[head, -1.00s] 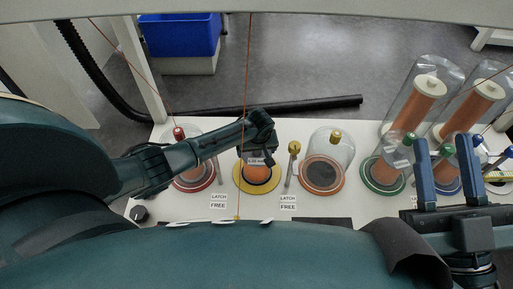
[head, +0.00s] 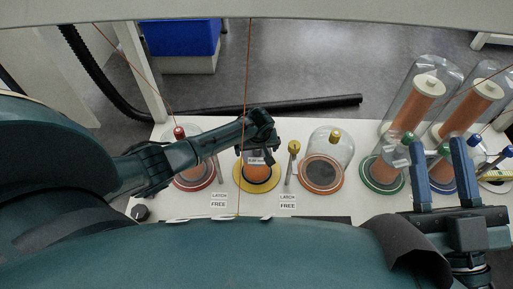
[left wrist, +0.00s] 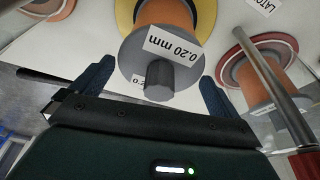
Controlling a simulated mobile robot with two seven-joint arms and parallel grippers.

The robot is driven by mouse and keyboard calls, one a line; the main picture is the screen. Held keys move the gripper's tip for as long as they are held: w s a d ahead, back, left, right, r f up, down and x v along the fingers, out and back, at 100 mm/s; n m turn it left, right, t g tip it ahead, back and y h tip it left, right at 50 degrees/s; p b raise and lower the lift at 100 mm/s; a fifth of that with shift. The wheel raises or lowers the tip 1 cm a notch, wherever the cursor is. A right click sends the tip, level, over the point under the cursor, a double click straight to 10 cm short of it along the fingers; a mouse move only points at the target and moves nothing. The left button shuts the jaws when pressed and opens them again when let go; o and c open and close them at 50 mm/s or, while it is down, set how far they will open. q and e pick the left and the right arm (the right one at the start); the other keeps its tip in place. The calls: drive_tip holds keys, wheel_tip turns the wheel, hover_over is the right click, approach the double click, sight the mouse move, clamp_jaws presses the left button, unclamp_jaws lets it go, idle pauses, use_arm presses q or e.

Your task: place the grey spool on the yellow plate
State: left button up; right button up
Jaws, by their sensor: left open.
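The grey spool (head: 257,174), wound with orange wire, is over the yellow plate (head: 239,184) in the head view, partly hidden by my left gripper (head: 260,153). In the left wrist view its grey end flange (left wrist: 140,52) carries a "0.20 mm" label and a dark grey knob. The yellow plate (left wrist: 124,14) shows behind it; I cannot tell whether its base touches the plate. My left gripper (left wrist: 155,90) is open, a finger on each side of the knob, with gaps. My right gripper (head: 440,165) has its blue fingers wide apart, with nothing visibly held.
A red-rimmed plate with a spool under a clear dome (head: 190,178) stands left. A yellow-topped post (head: 293,150) stands between. Tall clear tubes with orange spools (head: 418,100) stand right.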

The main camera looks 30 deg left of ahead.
use_arm(q)
drive_tip(key=p+v, duration=0.4)
drive_tip(key=shift+r, duration=0.15)
drive_tip(key=p+v, duration=0.7)
drive_tip(key=p, duration=0.2)
use_arm(e)
drive_tip(key=f+m+g+h, duration=0.1)
drive_tip(key=h, duration=0.1)
drive_tip(key=s+d+f+m+g+h, duration=0.1)
drive_tip(key=g+h, duration=0.1)
drive_tip(key=d+f+m+g+h, duration=0.1)
drive_tip(key=f+h, duration=0.1)
drive_tip(key=shift+s+d+g, duration=0.2)
drive_tip(key=shift+g, duration=0.1)
use_arm(q)
drive_tip(key=shift+s, duration=0.15)
